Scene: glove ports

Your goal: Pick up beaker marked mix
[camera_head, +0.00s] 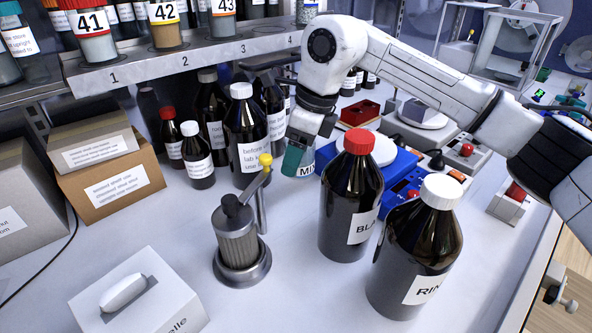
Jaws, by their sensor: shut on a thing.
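The beaker marked mix (306,171) shows only in part in the middle of the bench, with the letters "MI" on its white label. My gripper (296,158) reaches down at it from above, with a teal finger against its near left side. The gripper is shut on the beaker. The gripper hides most of the beaker, and the dark bottle with the red cap hides its right side. I cannot tell whether its base touches the bench.
A red-capped bottle (350,205) and a white-capped bottle (415,250) stand in front to the right. A metal device with a yellow-tipped lever (240,245) stands front left. Brown bottles (247,130) stand behind left. A blue balance-like device (385,165) is right of the beaker.

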